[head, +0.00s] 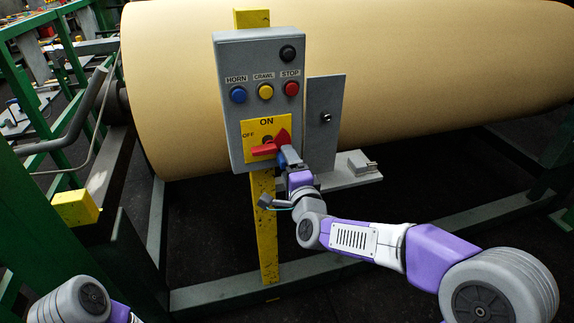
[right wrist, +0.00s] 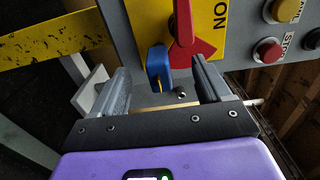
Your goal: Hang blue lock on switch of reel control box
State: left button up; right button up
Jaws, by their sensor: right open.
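The grey reel control box (head: 229,112) stands upright on a yellow post. Its red switch (head: 262,150) sits on a yellow ON/OFF plate; it also shows in the right wrist view (right wrist: 184,42). The blue lock (right wrist: 157,64) is at the switch, close beside the red handle; I cannot tell whether its shackle passes through the switch. In the head view only a little blue (head: 281,158) shows beside my gripper. My right gripper (head: 287,155) is open in front of the box's lower right; its fingers (right wrist: 163,82) stand apart on either side of the lock, with gaps. My left gripper is out of view.
A large tan roll (head: 430,70) fills the space behind the box. A grey plate (head: 325,98) with a small shelf (head: 352,178) is right of the box. Green rails (head: 28,75) and a yellow block (head: 75,208) are at left.

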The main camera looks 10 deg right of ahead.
jog(key=s+b, duration=0.1)
jog(key=s, duration=0.4)
dwell(0.4)
dwell(0.3)
